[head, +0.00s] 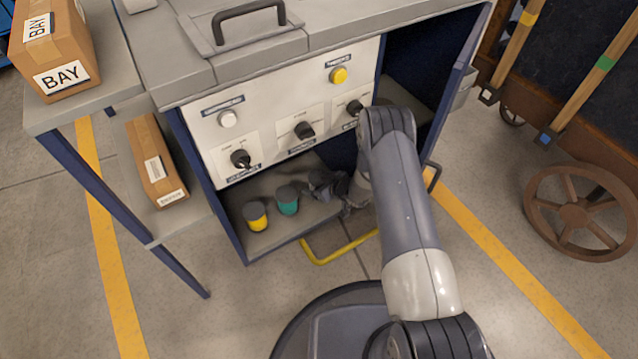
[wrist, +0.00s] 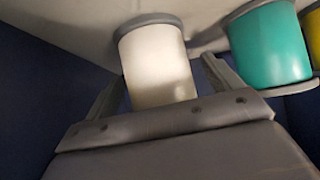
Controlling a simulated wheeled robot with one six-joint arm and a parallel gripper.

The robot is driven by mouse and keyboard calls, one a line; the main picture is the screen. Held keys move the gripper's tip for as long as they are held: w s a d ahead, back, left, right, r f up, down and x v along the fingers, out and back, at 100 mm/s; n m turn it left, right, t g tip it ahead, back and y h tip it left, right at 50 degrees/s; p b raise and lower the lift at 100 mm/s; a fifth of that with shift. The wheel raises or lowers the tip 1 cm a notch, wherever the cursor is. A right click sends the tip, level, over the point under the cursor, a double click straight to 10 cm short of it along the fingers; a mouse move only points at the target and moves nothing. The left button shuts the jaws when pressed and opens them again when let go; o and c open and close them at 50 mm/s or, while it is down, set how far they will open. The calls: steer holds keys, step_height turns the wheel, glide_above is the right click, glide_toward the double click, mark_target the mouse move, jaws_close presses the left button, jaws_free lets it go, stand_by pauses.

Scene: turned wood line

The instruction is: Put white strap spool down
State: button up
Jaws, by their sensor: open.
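The white strap spool (wrist: 158,68) shows in the wrist view, its flanged end against the pale shelf surface (wrist: 75,25), which appears at the top of that picture. My gripper (wrist: 163,72) is open, with one finger on each side of the spool and visible gaps between. In the head view my gripper (head: 322,184) reaches into the lower shelf of the cabinet, and the white spool is hidden behind it there. A green spool (head: 287,203) stands just left of my gripper; it also shows in the wrist view (wrist: 268,45).
A yellow spool (head: 255,217) stands left of the green one. The control panel (head: 285,115) with knobs overhangs the shelf. An open cabinet door (head: 450,85) is right of my arm. A side rack (head: 150,225) with boxes stands left; a yellow handle (head: 330,255) lies low in front.

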steer(key=shift+s+d+r+p, duration=0.15)
steer(key=shift+d+r+p, duration=0.05)
steer(key=shift+r+p, duration=0.25)
steer(key=p+v, duration=0.3)
steer(key=v, duration=0.8)
